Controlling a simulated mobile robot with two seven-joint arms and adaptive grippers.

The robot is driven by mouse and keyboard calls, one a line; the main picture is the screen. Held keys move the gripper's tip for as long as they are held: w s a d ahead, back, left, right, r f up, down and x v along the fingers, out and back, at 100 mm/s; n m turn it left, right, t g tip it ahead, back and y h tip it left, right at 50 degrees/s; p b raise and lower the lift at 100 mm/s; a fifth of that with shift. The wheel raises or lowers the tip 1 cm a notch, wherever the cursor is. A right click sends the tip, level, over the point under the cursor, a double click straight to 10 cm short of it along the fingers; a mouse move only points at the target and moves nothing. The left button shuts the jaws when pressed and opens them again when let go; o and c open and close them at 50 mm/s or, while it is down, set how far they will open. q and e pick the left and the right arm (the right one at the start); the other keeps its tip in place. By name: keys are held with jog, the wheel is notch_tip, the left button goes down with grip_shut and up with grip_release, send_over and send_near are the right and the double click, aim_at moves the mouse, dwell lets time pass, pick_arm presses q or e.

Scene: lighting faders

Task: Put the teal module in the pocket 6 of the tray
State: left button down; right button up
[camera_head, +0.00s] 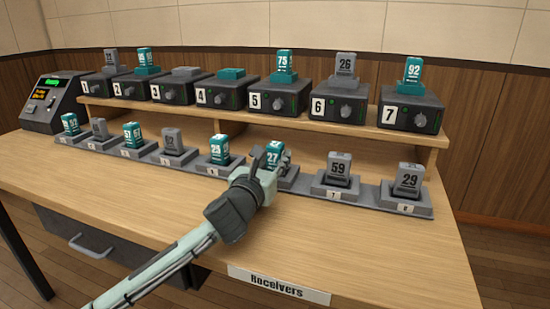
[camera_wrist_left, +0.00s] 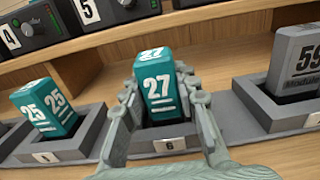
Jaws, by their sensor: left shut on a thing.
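The teal module marked 27 (camera_wrist_left: 158,82) stands upright at the pocket labelled 6 (camera_wrist_left: 170,144) of the long grey tray (camera_head: 437,209). Its lower end appears to be within the pocket; I cannot tell whether it is fully seated. It also shows in the head view (camera_head: 272,157). My left gripper (camera_wrist_left: 160,98) is shut on it, one finger on each side. In the head view my left gripper (camera_head: 268,163) partly covers the pocket. My right gripper is in neither view.
Beside it in the tray are teal module 25 (camera_wrist_left: 45,106) to the left and grey module 59 (camera_wrist_left: 299,58) to the right. Grey module 29 (camera_head: 410,178) stands at the right end. Several numbered receivers line the shelf (camera_head: 260,121) behind. The table front (camera_head: 350,245) is clear.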

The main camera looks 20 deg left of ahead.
pick_arm(q)
jog(key=c, duration=1.2)
grip_release()
jog(key=shift+f, duration=0.1)
jog(key=shift+o, duration=0.2)
jog(key=shift+s, duration=0.1)
jog(key=s, duration=1.1)
jog(key=shift+s+a, duration=0.2)
jog(key=shift+s, duration=0.2)
